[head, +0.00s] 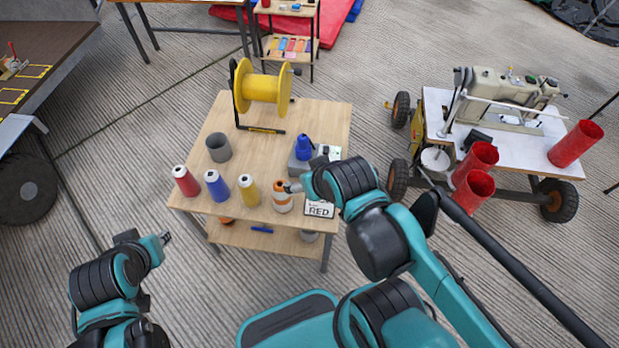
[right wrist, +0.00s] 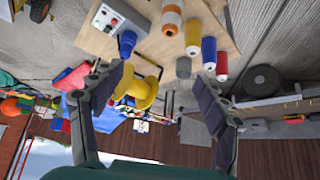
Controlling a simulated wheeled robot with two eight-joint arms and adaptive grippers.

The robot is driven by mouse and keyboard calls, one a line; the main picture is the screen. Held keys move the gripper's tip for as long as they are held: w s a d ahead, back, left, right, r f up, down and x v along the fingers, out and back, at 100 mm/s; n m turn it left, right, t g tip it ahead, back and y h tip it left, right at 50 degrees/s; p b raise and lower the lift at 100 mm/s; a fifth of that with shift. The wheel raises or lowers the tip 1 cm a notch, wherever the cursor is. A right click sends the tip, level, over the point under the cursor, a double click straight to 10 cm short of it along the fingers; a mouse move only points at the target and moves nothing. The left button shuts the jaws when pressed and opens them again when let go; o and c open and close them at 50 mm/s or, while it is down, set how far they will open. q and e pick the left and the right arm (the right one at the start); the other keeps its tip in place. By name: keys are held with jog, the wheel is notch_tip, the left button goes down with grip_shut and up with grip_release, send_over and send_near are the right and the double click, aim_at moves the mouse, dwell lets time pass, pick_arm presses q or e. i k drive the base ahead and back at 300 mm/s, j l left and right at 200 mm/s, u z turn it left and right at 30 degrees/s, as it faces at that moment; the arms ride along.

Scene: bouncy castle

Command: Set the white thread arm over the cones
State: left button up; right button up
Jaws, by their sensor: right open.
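A thin white arm (head: 500,103) runs from an upright post along the sewing machine on the cart at the right. Three red hollow cones or tubes stand on the cart: one at its right end (head: 575,144), two at its front left (head: 481,156), (head: 472,191). My right gripper (head: 293,187) is beside an orange-and-white spool (head: 282,197) on the wooden table, well left of the cart. In the right wrist view (right wrist: 158,95) its fingers are apart with nothing gripped. My left gripper (head: 164,239) is low at the left, away from the table; its jaws are too small to judge.
My right arm lies between table and cart. Bare floor separates them.

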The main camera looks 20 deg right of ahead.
aim_at(462, 98)
jog(key=z, duration=2.3)
jog(key=i+l+u, duration=0.15)
jog(key=i+l, duration=0.35)
jog(key=i+l+u, duration=0.15)
jog(key=i+l, duration=0.45)
jog(key=i+l+u, duration=0.1)
jog(key=i+l, duration=0.5)
jog(key=i+l+u, duration=0.15)
jog(key=i+l, duration=0.4)
jog(key=l, duration=0.2)
